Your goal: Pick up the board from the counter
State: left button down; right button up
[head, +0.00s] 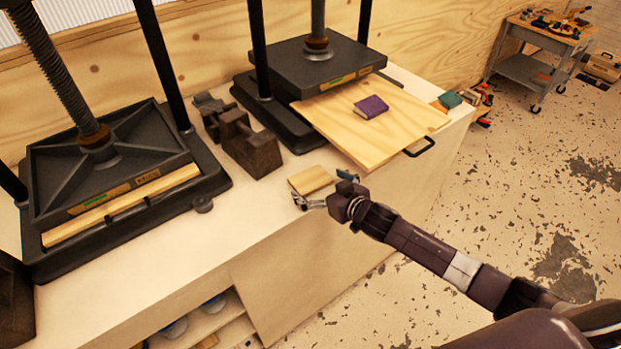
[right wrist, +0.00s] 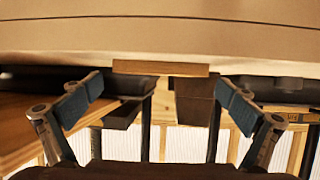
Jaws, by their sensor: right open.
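A small, light wooden board (head: 310,180) lies on the pale counter (head: 245,222), near its front edge. In the right wrist view the board (right wrist: 160,68) shows edge-on, centred beyond the fingertips. My right gripper (head: 322,188) is open and empty at the front side of the board. In the right wrist view its two blue-padded fingers (right wrist: 160,88) are spread wider than the board. Whether a finger touches the board I cannot tell. My left gripper is not in view.
A black press (head: 110,165) stands at the left, another (head: 310,65) at the back. A wooden sheet (head: 375,125) with a purple book (head: 371,106) juts from the back press. Dark blocks (head: 250,148) stand behind the board. A cart (head: 540,60) is far right.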

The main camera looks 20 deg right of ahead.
jog(key=shift+w+a+f, duration=0.2)
jog(key=shift+w+f, duration=0.1)
jog(key=shift+w, duration=0.3)
jog(key=c, duration=1.2)
jog(key=shift+c, duration=0.3)
jog(key=shift+r, duration=0.15)
